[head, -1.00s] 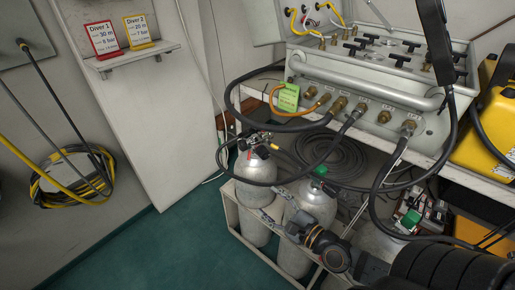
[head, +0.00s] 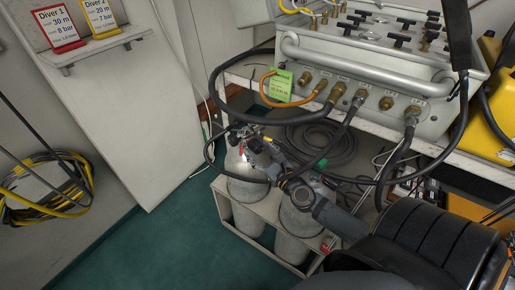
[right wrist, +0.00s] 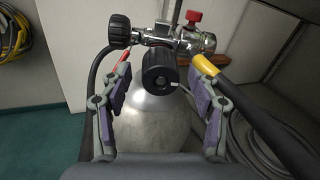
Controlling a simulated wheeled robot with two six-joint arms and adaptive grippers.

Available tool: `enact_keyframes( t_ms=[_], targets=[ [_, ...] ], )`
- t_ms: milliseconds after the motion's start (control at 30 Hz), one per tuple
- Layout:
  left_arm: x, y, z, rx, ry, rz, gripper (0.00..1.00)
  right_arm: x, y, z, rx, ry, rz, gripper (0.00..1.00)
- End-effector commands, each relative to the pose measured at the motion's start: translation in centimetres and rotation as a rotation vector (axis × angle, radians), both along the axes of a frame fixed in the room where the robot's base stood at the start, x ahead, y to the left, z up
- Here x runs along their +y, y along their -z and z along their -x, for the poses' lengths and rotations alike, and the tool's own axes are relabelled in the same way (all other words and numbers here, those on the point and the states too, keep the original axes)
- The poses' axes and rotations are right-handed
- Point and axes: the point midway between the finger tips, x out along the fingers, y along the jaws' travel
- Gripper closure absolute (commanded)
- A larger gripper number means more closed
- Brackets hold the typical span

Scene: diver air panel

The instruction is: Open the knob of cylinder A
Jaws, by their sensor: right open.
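Two grey gas cylinders stand in a white frame below the panel; the left one (head: 243,187) carries a chrome valve. In the right wrist view this valve (right wrist: 165,38) sits on top of the grey cylinder (right wrist: 157,115). A round black knob (right wrist: 158,72) on it faces my wrist camera. My right gripper (right wrist: 163,68) is open, its two fingers on either side of this knob with gaps on both sides. In the head view my right gripper (head: 262,155) reaches the left cylinder's top and partly hides the valve. No letter on the cylinders is readable. My left gripper is out of view.
A ribbed black knob (right wrist: 119,31) and a small red knob (right wrist: 193,16) flank the valve. A yellow-sleeved hose (right wrist: 206,65) runs close by the right finger. The air panel (head: 365,75) with black hoses overhangs the cylinders. Green floor (head: 170,235) is clear at left.

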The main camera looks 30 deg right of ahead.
Motion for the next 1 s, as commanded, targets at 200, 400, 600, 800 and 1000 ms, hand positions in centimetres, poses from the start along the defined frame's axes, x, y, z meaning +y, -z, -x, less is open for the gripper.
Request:
enact_keyframes(
  t_ms=[200, 400, 600, 800, 1000],
  targets=[
    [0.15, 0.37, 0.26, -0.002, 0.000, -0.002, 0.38, 0.08, -0.05, -0.89, -0.001, -0.001, -0.001, 0.39],
    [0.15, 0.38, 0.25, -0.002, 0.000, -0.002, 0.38, 0.07, -0.01, -0.85, 0.000, -0.002, 0.000, 0.44],
    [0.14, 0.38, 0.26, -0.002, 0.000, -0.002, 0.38, 0.07, -0.01, -0.83, 0.000, -0.002, 0.000, 0.71],
    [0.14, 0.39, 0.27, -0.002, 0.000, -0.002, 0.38, 0.07, -0.01, -0.82, 0.000, -0.002, 0.000, 0.93],
    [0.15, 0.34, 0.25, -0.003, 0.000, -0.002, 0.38, 0.08, -0.02, -0.82, -0.001, -0.002, 0.021, 0.93]
  ],
)
